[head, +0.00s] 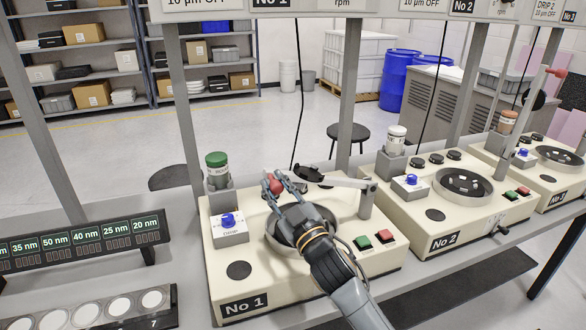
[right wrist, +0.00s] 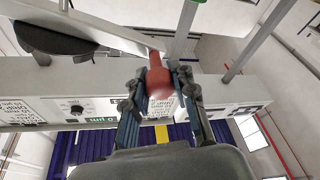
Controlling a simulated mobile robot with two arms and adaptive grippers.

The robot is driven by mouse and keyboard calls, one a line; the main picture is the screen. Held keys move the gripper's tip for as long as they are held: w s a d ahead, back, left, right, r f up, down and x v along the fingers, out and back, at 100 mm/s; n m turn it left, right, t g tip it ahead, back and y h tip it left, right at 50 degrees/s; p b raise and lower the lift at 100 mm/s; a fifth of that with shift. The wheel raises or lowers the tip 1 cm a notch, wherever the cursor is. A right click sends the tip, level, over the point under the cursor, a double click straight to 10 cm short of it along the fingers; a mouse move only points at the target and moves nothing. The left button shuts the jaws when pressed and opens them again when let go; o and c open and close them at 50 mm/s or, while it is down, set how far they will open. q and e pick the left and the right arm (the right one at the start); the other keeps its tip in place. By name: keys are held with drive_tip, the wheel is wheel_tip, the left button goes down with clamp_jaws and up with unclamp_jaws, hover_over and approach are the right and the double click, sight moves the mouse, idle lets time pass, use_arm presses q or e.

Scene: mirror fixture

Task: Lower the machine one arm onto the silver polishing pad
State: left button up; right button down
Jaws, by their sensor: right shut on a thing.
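Machine one (head: 225,275) is the cream polishing machine labelled No 1 at the centre of the head view. Its pale arm (head: 345,182) runs leftward from a grey post and looks close to level, with a dark round head (head: 308,174) on it. My right gripper (head: 274,182) is shut on the red handle (right wrist: 159,80) at the arm's end, which shows between the fingers in the right wrist view. The round bowl (head: 272,240) lies below the gripper. My gripper hides much of it, and I cannot make out the silver pad's surface. My left gripper is not in view.
A green-capped bottle (head: 216,170) and a white drip box (head: 229,229) stand left of the bowl. Green and red buttons (head: 385,236) sit at its right. Machine No 2 (head: 470,215) stands to the right. A tray of round pads (head: 90,312) is at lower left.

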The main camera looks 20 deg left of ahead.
wheel_tip(320, 180, down, 10)
drive_tip(key=s+a+n+g+b, duration=0.1)
drive_tip(key=n+b, duration=0.2)
drive_tip(key=n, duration=0.1)
drive_tip(key=shift+a+r+n+g+y, duration=0.15)
drive_tip(key=shift+a+n+g+y, duration=0.15)
drive_tip(key=shift+n+g, duration=0.1)
drive_tip(key=c, duration=1.1)
unclamp_jaws()
drive_tip(key=shift+o, duration=0.2)
drive_tip(key=shift+d, duration=0.1)
drive_tip(key=v, duration=1.2)
